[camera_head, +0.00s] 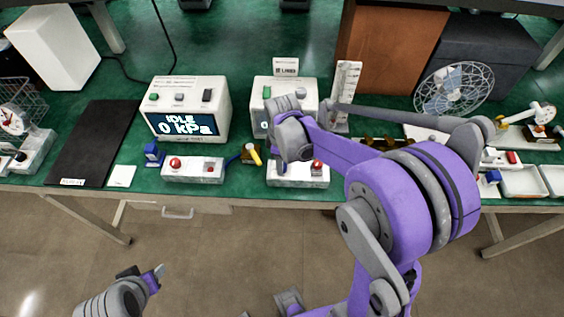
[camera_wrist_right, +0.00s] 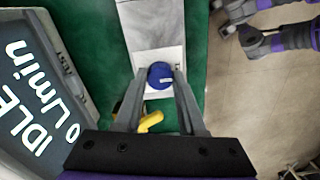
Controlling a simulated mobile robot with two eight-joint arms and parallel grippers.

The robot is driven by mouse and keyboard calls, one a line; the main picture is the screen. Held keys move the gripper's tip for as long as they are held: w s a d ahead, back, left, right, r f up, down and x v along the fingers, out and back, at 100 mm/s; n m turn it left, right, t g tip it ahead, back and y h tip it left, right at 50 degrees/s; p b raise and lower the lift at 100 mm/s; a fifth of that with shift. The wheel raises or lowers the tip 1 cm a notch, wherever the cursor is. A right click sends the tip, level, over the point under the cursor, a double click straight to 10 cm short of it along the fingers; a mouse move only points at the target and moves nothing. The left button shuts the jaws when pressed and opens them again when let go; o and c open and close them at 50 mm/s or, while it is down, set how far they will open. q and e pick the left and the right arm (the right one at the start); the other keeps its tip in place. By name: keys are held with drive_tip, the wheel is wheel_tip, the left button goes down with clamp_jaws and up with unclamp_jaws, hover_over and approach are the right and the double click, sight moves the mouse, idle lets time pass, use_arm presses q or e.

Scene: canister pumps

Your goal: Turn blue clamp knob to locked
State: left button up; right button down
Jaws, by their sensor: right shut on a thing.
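The blue clamp knob (camera_wrist_right: 160,76) is a round blue cap with a small pale mark, at the near end of a white block (camera_wrist_right: 150,30) in the right wrist view. My right gripper (camera_wrist_right: 160,84) is shut on it, one grey finger on each side. In the head view my right wrist hides the knob and fingers. The white block (camera_head: 300,178) with a red button (camera_head: 317,165) shows below it there. My left gripper (camera_head: 145,274) is low at the left, away from the table; its finger opening is unclear.
A yellow lever (camera_wrist_right: 150,122) lies close to my right fingers. The display box (camera_wrist_right: 40,90) reading "IDLE 0 L/min" stands beside them. Another display box (camera_head: 187,85) reads "IDLE 0 kPa". A black mat (camera_head: 95,140) lies left. A wire-guard fan (camera_head: 455,88) stands right.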

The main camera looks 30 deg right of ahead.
drive_tip(key=m+b, duration=0.1)
drive_tip(key=m, duration=0.3)
drive_tip(key=m+b, duration=0.1)
drive_tip(key=m, duration=0.3)
drive_tip(key=shift+m, duration=0.4)
drive_tip(key=m, duration=0.4)
drive_tip(key=shift+b, duration=0.35)
drive_tip(key=shift+m, duration=2.3)
drive_tip(key=c, duration=0.5)
unclamp_jaws()
